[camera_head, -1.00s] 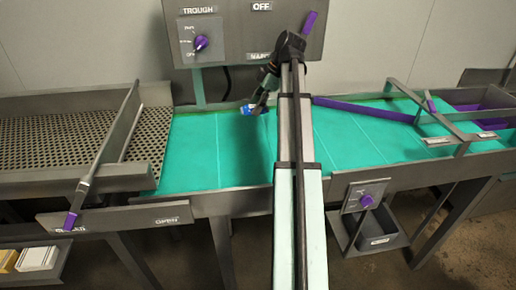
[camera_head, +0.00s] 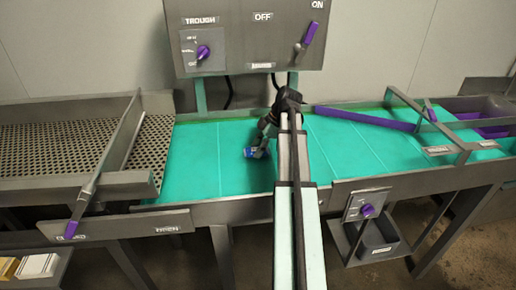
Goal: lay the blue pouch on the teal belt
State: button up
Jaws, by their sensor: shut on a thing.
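The blue pouch (camera_head: 250,153) shows as a small blue and white patch at the tip of my gripper (camera_head: 254,151), low over the middle of the teal belt (camera_head: 196,160). My gripper is shut on the pouch and points down. The pouch is small here and partly covered by the gripper; I cannot tell whether it touches the belt. The belt is bare around it, with thin pale lines across it.
A perforated grey tray (camera_head: 60,148) with a gate lies left of the belt. A purple bar (camera_head: 365,118) slants across the belt's right part. A control panel (camera_head: 250,35) with purple switches stands behind. A grey bin (camera_head: 378,240) hangs below the front edge.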

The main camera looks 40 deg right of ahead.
jog(key=shift+f, duration=0.4)
jog(key=shift+f, duration=0.15)
jog(key=o, duration=1.2)
jog(key=shift+o, duration=0.2)
jog(key=b+v, duration=0.2)
jog(key=v, duration=1)
